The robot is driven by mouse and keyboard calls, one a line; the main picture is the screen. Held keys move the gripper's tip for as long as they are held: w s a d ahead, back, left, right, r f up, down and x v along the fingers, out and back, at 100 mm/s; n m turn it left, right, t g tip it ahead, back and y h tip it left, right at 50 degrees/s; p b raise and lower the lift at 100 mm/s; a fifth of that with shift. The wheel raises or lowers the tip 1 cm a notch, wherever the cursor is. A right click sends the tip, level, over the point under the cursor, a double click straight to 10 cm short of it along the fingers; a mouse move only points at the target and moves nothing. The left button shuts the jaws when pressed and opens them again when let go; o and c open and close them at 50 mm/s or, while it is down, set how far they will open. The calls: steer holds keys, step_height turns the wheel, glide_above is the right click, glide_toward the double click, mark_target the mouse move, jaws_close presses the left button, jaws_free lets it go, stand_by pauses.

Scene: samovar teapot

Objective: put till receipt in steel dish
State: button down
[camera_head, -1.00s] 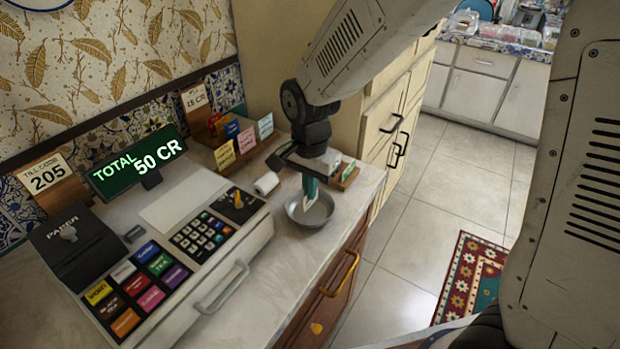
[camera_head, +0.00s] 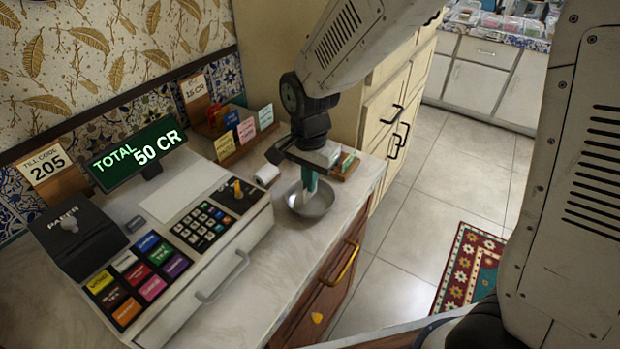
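The steel dish (camera_head: 322,208) is a small round metal bowl on the pale counter, right of the cash register. My gripper (camera_head: 309,188) points down over the dish, with its teal fingers at or just inside the rim. A small pale patch, possibly the till receipt, shows by the fingertips, too small to make out clearly. I cannot tell whether the fingers are closed on it or whether it touches the dish. The dish's far inside is partly hidden by the fingers.
The cash register (camera_head: 205,228) with its total display (camera_head: 138,155) stands left of the dish. A white paper roll (camera_head: 266,174) lies just behind left of it. A wooden card holder (camera_head: 240,147) stands farther back. The counter's front edge is close on the right.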

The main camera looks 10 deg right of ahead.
stand_by(0.4)
steer(key=c, duration=1.3)
jaws_free()
steer(key=shift+o, duration=0.2)
steer(key=shift+r, duration=3.5)
